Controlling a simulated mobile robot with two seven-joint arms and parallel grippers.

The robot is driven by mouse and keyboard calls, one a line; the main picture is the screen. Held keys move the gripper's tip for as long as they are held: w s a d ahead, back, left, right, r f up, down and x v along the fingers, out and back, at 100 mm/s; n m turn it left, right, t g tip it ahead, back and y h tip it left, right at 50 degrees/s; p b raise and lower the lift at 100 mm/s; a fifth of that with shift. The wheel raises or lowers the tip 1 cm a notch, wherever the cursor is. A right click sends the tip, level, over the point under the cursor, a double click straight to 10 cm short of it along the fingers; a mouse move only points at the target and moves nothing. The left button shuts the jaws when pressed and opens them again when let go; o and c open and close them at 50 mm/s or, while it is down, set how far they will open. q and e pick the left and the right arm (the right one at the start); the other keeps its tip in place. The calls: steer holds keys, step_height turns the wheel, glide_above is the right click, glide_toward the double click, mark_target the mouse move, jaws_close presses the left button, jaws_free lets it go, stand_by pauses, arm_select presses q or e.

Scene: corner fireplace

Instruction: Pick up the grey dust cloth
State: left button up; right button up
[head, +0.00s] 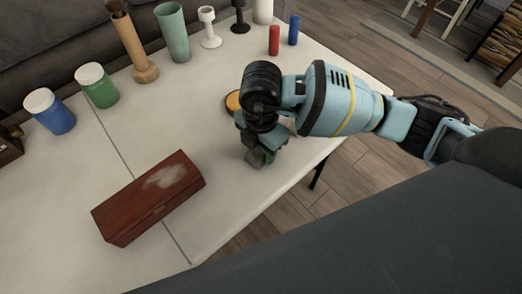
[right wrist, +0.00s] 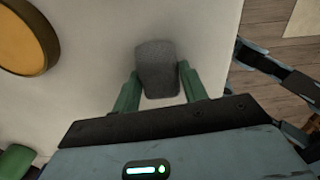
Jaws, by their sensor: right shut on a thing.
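The grey dust cloth (right wrist: 158,68) shows in the right wrist view as a small dark grey block-like shape between the two green fingers. My right gripper (right wrist: 160,88) is shut on it, with a finger at each side. In the head view the right gripper (head: 256,155) points down over the right part of the white table (head: 225,205), with the cloth (head: 259,158) low at its fingers. I cannot tell whether the cloth touches the table. My left gripper is not in view.
A wooden box (head: 150,197) with a pale dusty patch lies left of the gripper. A round orange-yellow item (head: 233,101) is close behind it. Jars, a blue one (head: 50,112) and a green one (head: 98,86), a teal vase (head: 173,32) and candlesticks (head: 209,27) stand farther back.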

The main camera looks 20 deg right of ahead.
mark_target(262, 150)
steer(key=shift+r, duration=0.15)
steer(key=shift+r, duration=0.25)
steer(key=r, duration=0.3)
steer(key=shift+s, duration=0.2)
steer(key=s+r, duration=0.1)
steer(key=s, duration=1.4)
steer(key=shift+s+d+p, duration=0.3)
steer(key=shift+d, duration=0.1)
steer(key=shift+r, duration=0.1)
